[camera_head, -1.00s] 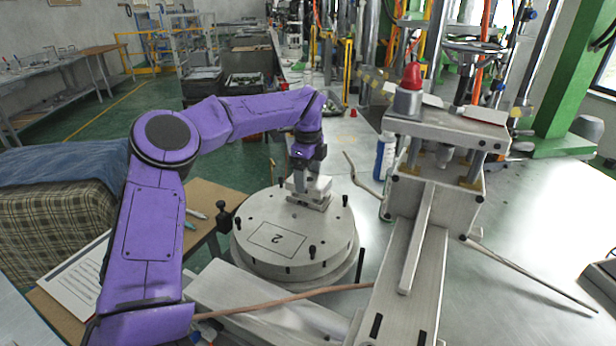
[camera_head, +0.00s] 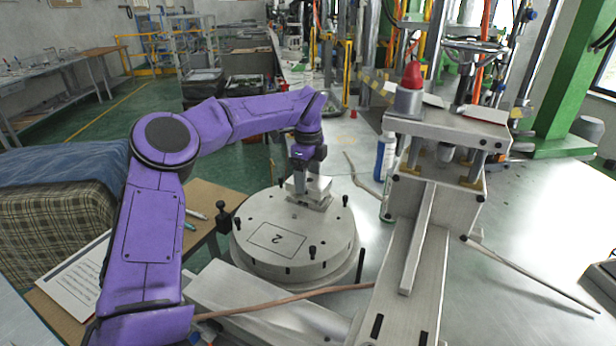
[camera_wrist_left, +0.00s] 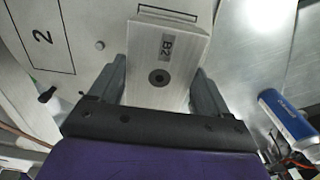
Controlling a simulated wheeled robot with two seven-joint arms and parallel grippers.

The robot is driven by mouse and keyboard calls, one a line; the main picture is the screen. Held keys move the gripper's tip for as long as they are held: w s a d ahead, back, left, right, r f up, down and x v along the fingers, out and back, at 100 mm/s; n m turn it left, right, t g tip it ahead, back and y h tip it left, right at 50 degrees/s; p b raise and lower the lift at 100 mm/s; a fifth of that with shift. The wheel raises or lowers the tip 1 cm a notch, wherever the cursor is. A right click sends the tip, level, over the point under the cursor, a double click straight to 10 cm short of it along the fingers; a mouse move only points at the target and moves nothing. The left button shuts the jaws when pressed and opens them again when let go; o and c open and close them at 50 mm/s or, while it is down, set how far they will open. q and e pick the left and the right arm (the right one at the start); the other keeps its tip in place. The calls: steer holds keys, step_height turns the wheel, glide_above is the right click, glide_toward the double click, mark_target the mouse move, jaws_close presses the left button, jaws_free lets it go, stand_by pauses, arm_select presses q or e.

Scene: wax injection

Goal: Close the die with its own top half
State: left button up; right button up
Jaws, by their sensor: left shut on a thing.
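In the head view the left gripper (camera_head: 306,172) points down and is shut on this block (camera_head: 318,186). Below it is the die's lower half (camera_head: 312,202), on the round metal plate marked 2 (camera_head: 265,255). The halves look stacked and roughly aligned, but the gripper hides part of them, and I cannot tell if they meet fully. My right gripper is not in view.
Upright dark pins stand around the round plate. A metal press with a red knob (camera_head: 412,75) stands to its right, with a blue and white can (camera_head: 384,157) beside it. A brown rod (camera_head: 290,298) crosses in front. The table at the right is mostly clear.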

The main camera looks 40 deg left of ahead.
mark_target(308, 180)
arm_select(q)
steer(key=shift+f+b, duration=0.75)
steer(key=shift+f, duration=0.15)
steer(key=o, duration=1.2)
steer(key=shift+o, duration=0.2)
steer(key=shift+r, duration=0.1)
step_height(308, 180, up, 10)
steer(key=shift+r, duration=0.25)
steer(key=shift+f, duration=0.1)
